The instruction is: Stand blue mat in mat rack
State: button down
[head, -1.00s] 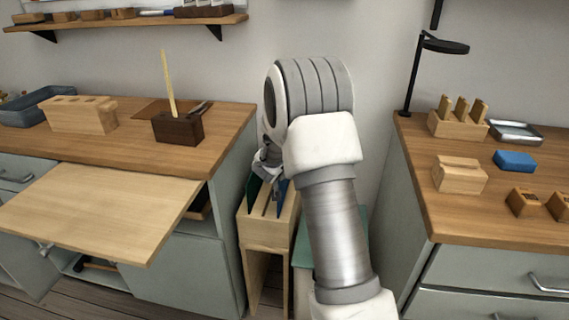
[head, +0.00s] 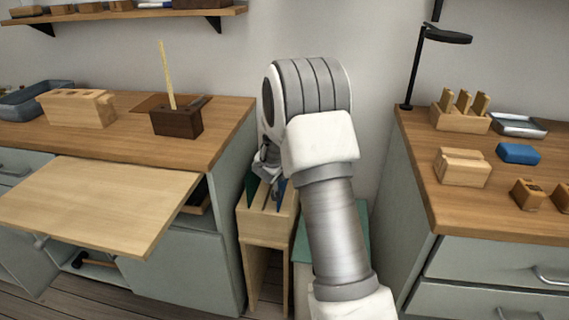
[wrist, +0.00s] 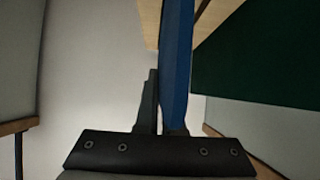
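The mat rack (head: 266,231) is a pale wooden stand with slots, on the floor between the two counters. A green mat (head: 252,190) stands in its left part; it also shows at right in the wrist view (wrist: 265,60). The blue mat (wrist: 177,60) is seen edge-on in the wrist view, running up from between the fingers. In the head view only a sliver of the blue mat (head: 281,190) shows, at the rack's right side. My gripper (wrist: 160,110) is shut on it; one finger is hidden behind the mat. Whether the mat's lower edge is inside a slot is hidden.
A pale board (head: 100,205) juts out from the left counter, left of the rack. A green-topped box (head: 302,245) stands close on the rack's right, partly behind my arm. The right counter (head: 430,200) holds wooden blocks and a lamp.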

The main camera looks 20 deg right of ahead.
dwell(0.5)
jog(key=c, duration=1)
grip_release()
jog(key=shift+f, duration=0.1)
jog(key=shift+o, duration=0.2)
jog(key=shift+p+v, duration=0.35)
jog(key=shift+v, duration=0.65)
jog(key=shift+p+v, duration=1.25)
jog(key=shift+v, duration=1.8)
jog(key=shift+s+a+r, duration=0.25)
jog(key=shift+s, duration=0.05)
